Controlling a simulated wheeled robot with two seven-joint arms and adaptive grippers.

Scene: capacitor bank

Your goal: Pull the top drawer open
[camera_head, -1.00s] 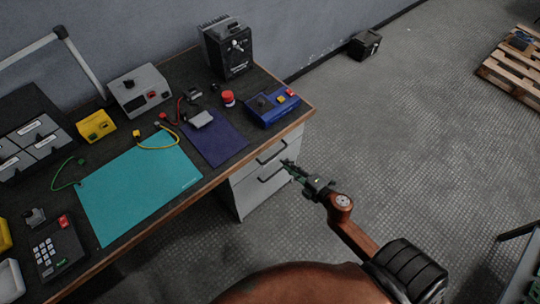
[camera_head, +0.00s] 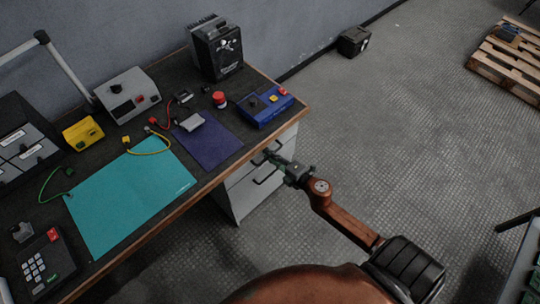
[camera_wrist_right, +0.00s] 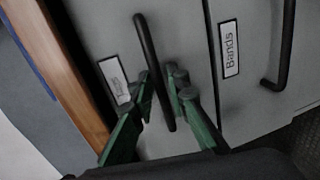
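The top drawer (camera_head: 287,141) is in the grey cabinet under the right end of the workbench. It looks closed. In the right wrist view, the top drawer front (camera_wrist_right: 97,35) has a small white label and a long dark bar handle (camera_wrist_right: 146,45). My right gripper (camera_head: 271,155) is at this handle and partly hides it in the head view. In the wrist view its green fingers (camera_wrist_right: 162,85) are open, one on each side of the bar, with visible gaps. My left gripper is not in view.
Below is a second drawer (camera_wrist_right: 260,90) labelled "Bands" with its own handle (camera_wrist_right: 285,45). The workbench's wooden edge (camera_head: 205,187) runs just above the cabinet. A blue control box (camera_head: 264,108) stands on the near corner.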

